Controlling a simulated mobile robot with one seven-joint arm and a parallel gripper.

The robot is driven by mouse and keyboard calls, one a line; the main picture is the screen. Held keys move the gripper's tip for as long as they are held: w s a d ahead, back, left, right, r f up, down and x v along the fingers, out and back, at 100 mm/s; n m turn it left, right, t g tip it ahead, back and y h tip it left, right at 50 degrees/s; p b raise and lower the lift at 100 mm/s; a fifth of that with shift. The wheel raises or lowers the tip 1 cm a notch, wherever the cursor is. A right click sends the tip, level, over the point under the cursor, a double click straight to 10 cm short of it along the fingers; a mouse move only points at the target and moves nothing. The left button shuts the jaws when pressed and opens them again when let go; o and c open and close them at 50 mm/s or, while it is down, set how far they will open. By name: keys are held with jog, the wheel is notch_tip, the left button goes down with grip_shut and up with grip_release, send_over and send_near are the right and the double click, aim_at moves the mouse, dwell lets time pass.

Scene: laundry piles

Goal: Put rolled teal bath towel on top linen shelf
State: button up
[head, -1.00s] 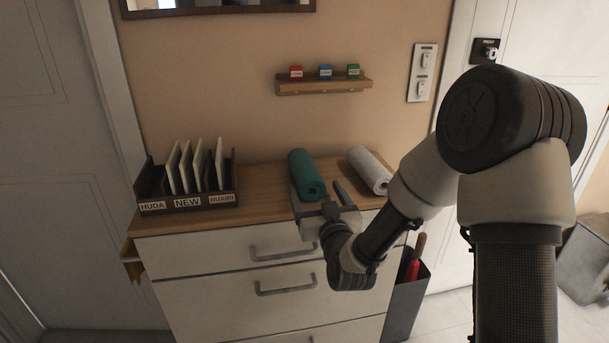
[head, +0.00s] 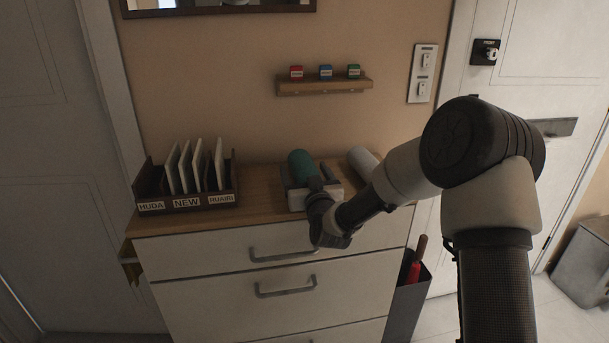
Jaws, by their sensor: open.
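A rolled white towel (head: 362,159) lies to the right, partly hidden by my arm. No shelf that I can identify as a linen shelf is in view.
A dark rack (head: 188,203) of upright white cards, labelled HUDA, NEW and RUAIRI, stands on the dresser's (head: 255,176) left. A small wall shelf (head: 325,86) above holds red, blue and green blocks. A grey bin (head: 408,305) stands right of the dresser.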

jog(key=shift+r, duration=0.1)
jog(key=c, duration=1.5)
